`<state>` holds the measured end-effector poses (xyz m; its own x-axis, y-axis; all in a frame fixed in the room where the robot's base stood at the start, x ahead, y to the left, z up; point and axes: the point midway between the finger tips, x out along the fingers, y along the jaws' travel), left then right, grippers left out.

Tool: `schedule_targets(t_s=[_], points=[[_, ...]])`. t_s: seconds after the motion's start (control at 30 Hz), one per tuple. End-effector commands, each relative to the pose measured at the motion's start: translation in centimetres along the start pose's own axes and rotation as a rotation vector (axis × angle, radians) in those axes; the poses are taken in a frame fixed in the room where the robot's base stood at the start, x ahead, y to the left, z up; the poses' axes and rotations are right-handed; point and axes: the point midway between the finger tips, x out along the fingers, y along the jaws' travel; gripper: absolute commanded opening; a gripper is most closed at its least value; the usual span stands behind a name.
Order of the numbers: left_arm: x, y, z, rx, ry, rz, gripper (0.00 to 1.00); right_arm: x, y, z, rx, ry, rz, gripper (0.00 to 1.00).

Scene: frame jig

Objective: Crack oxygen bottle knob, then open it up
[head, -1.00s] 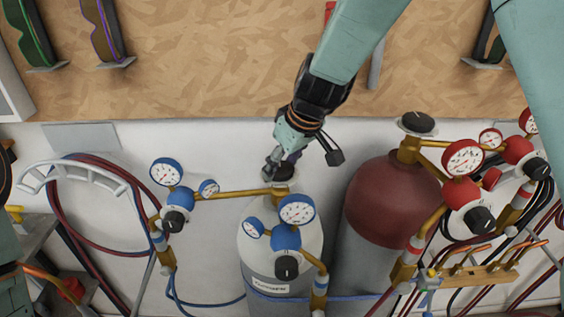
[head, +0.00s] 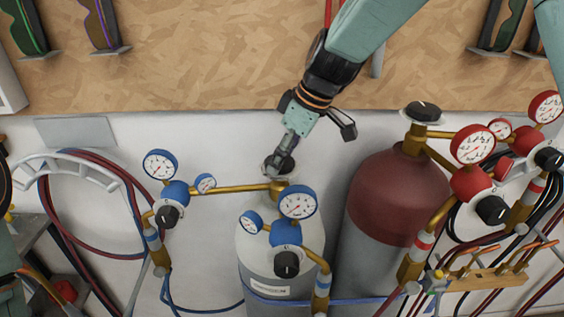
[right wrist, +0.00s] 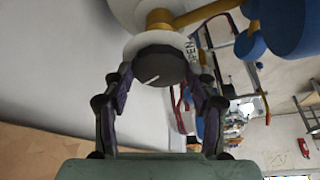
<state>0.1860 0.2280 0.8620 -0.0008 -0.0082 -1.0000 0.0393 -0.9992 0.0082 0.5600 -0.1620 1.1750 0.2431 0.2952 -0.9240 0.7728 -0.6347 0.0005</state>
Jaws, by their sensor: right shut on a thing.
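The oxygen bottle (head: 262,262) is the pale grey cylinder with blue gauges. Its dark round knob (right wrist: 159,68) sits on top, over a white disc with "OPEN" lettering (right wrist: 190,50), and has a white line on its face. My right gripper (head: 279,165) comes down from above onto the knob. In the right wrist view its two fingers (right wrist: 160,88) stand on either side of the knob and are shut on it. My left gripper does not show.
A dark red bottle (head: 390,190) with red gauges stands close to the right. Blue regulators (head: 286,233) and brass pipes crowd the oxygen bottle's front and left. Hoses hang on a white rack (head: 75,160) at left. A wooden board (head: 200,60) covers the wall behind.

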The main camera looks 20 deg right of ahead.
Motion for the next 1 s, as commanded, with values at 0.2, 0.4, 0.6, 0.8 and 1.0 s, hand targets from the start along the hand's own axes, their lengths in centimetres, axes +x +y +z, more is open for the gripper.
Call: schedule_targets(t_s=[0.2, 0.4, 0.6, 0.8, 1.0], points=[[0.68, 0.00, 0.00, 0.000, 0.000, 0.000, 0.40, 0.02, 0.14, 0.04, -0.092, 0.000, -0.036, 0.26], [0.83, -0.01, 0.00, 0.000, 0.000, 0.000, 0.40, -0.06, 0.18, 0.01, -0.130, -0.001, -0.052, 0.26], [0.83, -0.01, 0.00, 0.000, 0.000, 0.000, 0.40, -0.10, 0.17, 0.00, -0.137, -0.001, -0.055, 0.26], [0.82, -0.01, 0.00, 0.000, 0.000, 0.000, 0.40, -0.11, 0.17, -0.02, -0.137, -0.001, -0.055, 0.26], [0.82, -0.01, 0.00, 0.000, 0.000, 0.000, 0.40, -0.08, 0.16, -0.02, -0.136, -0.001, -0.055, 0.73]])
